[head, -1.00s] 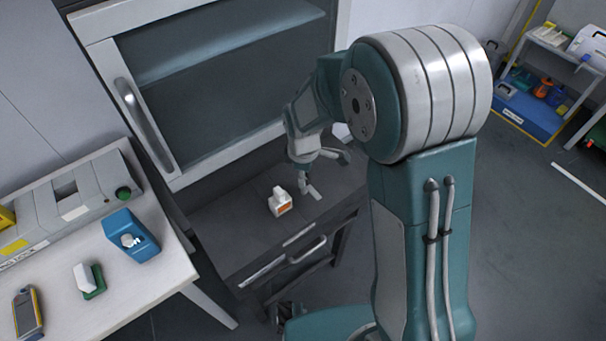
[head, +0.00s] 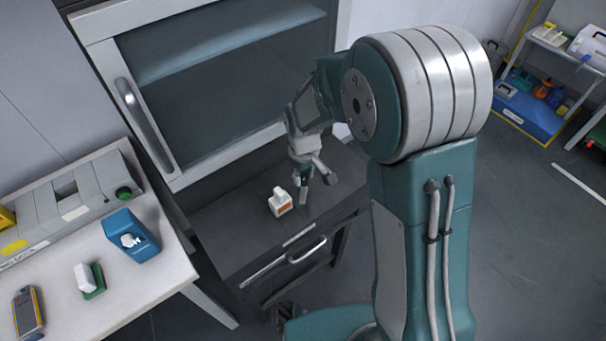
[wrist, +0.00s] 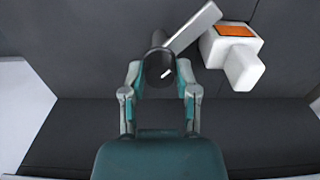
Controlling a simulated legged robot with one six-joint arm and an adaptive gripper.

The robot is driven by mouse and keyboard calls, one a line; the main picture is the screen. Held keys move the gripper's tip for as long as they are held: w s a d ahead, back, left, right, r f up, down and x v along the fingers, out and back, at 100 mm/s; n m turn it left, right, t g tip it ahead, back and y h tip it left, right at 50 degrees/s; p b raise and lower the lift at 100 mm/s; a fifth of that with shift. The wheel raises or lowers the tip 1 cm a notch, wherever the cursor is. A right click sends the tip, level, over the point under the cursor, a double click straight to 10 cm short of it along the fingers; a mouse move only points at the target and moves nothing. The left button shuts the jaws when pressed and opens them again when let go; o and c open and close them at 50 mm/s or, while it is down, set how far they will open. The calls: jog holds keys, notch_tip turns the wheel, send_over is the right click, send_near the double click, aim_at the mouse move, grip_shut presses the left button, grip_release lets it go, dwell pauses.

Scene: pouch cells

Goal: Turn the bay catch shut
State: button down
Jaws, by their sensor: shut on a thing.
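The bay catch (wrist: 157,62) shows in the wrist view as a dark round knob with a pale flat bar running from it up and to the right. The bar's far end lies close to a white block (wrist: 218,45) with an orange top patch; I cannot tell if they touch. My gripper (wrist: 160,77) is shut on the knob, one finger on each side. In the head view my gripper (head: 315,186) reaches down to the dark bench top, right of the white block (head: 280,203). The fingers largely hide the catch there.
The dark bench (head: 235,235) has a drawer handle (head: 307,250) at its front. A glass-fronted cabinet (head: 225,85) stands behind. A white table (head: 150,285) at left holds a blue device (head: 131,236). Floor at right is open.

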jog(key=m, duration=0.4)
jog(key=shift+f+m, duration=0.1)
jog(key=shift+m, duration=0.2)
jog(key=m, duration=0.4)
jog(key=shift+s+d+m, duration=0.1)
jog(key=shift+m, duration=0.3)
jog(key=shift+c, duration=1.8)
grip_release()
